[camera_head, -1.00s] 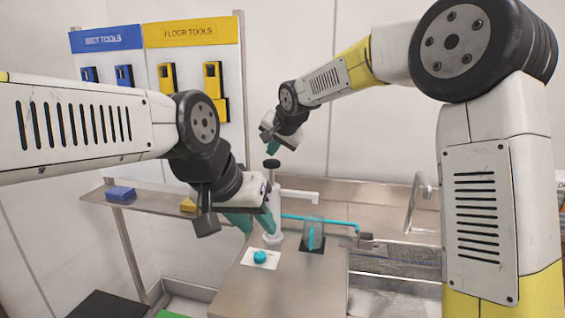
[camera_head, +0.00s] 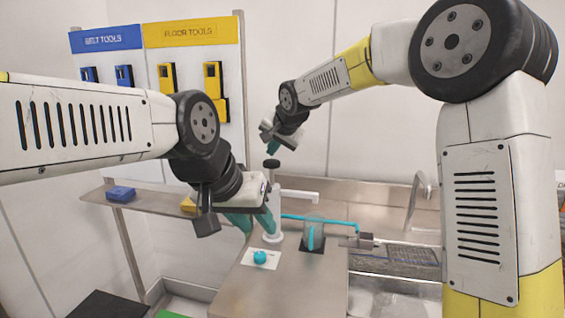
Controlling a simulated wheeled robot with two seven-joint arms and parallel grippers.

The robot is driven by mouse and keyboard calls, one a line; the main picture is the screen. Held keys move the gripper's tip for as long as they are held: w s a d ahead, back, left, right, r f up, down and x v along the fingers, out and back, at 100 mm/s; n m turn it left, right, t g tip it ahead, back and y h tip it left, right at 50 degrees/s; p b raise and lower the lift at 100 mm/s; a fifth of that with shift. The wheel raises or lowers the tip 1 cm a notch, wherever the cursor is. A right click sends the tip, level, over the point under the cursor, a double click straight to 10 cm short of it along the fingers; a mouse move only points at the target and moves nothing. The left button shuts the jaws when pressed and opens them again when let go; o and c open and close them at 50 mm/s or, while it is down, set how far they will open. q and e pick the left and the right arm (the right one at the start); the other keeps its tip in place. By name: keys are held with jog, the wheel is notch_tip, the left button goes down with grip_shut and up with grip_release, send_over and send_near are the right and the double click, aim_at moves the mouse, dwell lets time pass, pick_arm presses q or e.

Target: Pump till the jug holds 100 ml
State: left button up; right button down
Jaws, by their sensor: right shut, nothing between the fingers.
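The white pump (camera_head: 275,210) stands on the steel counter, with a black knob (camera_head: 271,163) on top and a white spout (camera_head: 300,196) pointing right. My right gripper (camera_head: 270,147) is shut and empty just above the knob; whether it touches the knob I cannot tell. The clear jug (camera_head: 314,232) stands on a dark pad under the spout and shows a teal upright strip; its liquid level is too small to read. My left gripper (camera_head: 255,225) is beside the pump body, its teal fingers partly hiding it; whether it grips the pump I cannot tell.
A teal cap or knob (camera_head: 260,257) sits on a white card at the counter front. A teal tube (camera_head: 335,221) runs right behind the jug. A sink (camera_head: 410,255) with tap lies right. A shelf (camera_head: 145,200) holds blue and yellow blocks at left.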

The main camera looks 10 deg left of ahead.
aim_at(274, 163)
jog(key=shift+f, duration=0.15)
dwell(0.7)
jog(key=shift+f, duration=0.25)
jog(key=shift+f, duration=2.2)
dwell(1.5)
jog(key=shift+r, duration=2.6)
jog(key=shift+r, duration=0.1)
jog(key=shift+r, duration=2.45)
